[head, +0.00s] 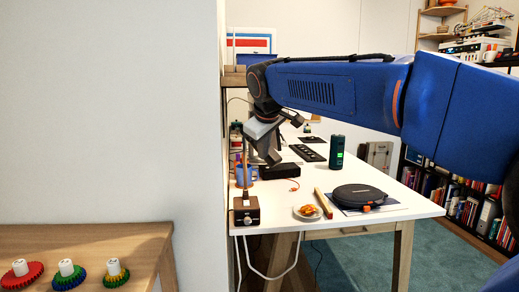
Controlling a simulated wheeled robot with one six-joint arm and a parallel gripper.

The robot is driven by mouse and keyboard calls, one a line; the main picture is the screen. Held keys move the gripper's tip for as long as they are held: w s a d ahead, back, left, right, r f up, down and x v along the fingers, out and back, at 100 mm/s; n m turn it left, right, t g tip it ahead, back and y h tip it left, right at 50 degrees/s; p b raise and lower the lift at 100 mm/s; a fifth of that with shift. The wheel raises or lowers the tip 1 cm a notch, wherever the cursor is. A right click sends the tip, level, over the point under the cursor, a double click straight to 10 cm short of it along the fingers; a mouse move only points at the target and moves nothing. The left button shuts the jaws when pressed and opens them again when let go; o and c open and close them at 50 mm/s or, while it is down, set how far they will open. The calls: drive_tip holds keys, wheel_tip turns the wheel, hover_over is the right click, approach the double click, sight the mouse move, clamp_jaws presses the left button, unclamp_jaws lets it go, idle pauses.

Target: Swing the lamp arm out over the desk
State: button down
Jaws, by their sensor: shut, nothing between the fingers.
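My blue arm reaches in from the right, and my gripper (271,157) hangs at its end over the left part of the white desk. Its fingers are small and dark here, shut with nothing visible between them. I cannot tell whether my gripper touches the post.
A white wall (110,110) stands close on the left. A wooden bench (120,238) carries coloured gears.

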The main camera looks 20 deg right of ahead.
sight(276, 152)
drive_tip(key=shift+w+d, duration=0.45)
drive_tip(key=shift+d, duration=0.1)
drive_tip(key=shift+d, duration=0.1)
drive_tip(key=shift+w+d+n+y, duration=0.2)
drive_tip(key=shift+d+n+y, duration=0.1)
drive_tip(key=shift+d+n, duration=0.3)
drive_tip(key=shift+w+d+n+y, duration=0.2)
drive_tip(key=shift+d+n+y, duration=0.15)
drive_tip(key=shift+d, duration=0.3)
drive_tip(key=w+d+n+y, duration=0.2)
drive_tip(key=d+n, duration=0.1)
drive_tip(key=shift+w+d+n, duration=0.25)
drive_tip(key=shift+w+d, duration=0.8)
drive_tip(key=shift+w, duration=0.15)
